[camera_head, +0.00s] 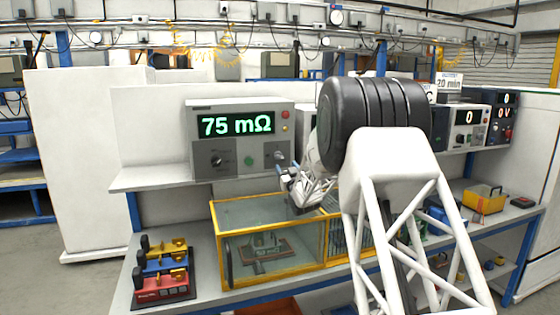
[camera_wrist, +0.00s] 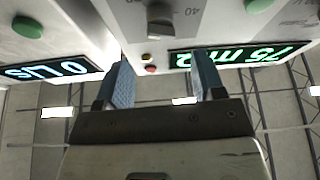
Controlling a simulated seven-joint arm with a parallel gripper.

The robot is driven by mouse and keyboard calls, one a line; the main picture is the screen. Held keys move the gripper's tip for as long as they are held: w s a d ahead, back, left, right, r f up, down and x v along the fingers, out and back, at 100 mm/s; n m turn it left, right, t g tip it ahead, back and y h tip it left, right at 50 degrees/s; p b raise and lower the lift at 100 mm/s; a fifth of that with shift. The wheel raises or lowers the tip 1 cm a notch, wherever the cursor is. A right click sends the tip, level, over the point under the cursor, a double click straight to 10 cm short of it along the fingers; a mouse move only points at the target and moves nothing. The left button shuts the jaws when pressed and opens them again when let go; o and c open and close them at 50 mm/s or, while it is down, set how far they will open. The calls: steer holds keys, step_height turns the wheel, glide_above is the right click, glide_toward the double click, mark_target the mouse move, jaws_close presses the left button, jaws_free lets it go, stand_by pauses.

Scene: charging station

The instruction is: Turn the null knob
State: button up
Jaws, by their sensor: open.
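A grey meter (camera_head: 200,145) on the shelf reads 75 mΩ in green. Its face has a dark knob (camera_head: 217,160) at lower left, a green button (camera_head: 248,160) and a second knob (camera_head: 279,156) at lower right. No null label is legible. My gripper (camera_head: 284,177) is just below and in front of the right-hand knob. In the wrist view, which is upside down, that knob (camera_wrist: 160,20) lies beyond the fingertips, roughly in line with the gap. My blue-padded fingers (camera_wrist: 163,62) are apart with nothing between them.
A second display (camera_wrist: 47,69) shows at left in the wrist view. Below my gripper stands a yellow-framed clear case (camera_head: 268,236). A stack of red, blue and yellow items (camera_head: 163,272) is at the bench's left. More instruments (camera_head: 466,128) stand at right.

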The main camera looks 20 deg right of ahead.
mark_target(278, 158)
steer(key=shift+f+x, duration=0.2)
steer(key=shift+x, duration=1.6)
steer(key=shift+f+x, duration=0.2)
steer(key=shift+x, duration=1.6)
steer(key=shift+w+a, duration=0.1)
steer(key=shift+w, duration=0.05)
steer(key=shift+c, duration=0.4)
steer(key=c, duration=0.8)
steer(key=shift+m, duration=0.7)
steer(key=m+h, duration=0.1)
steer(key=m, duration=0.1)
steer(key=m+h, duration=0.2)
steer(key=m, duration=0.1)
steer(key=m+h, duration=0.1)
steer(key=m, duration=0.2)
steer(key=shift+a+g+h, duration=0.3)
steer(key=shift+g, duration=0.1)
steer(key=m+g+h, duration=0.1)
steer(key=m, duration=0.2)
steer(key=m+h, duration=0.1)
steer(key=m, duration=0.2)
steer(key=shift+a+r+m+g+h, duration=0.1)
steer(key=shift+r+m+g+h, duration=0.1)
steer(key=shift+m+g+h, duration=0.15)
steer(key=shift+m, duration=0.25)
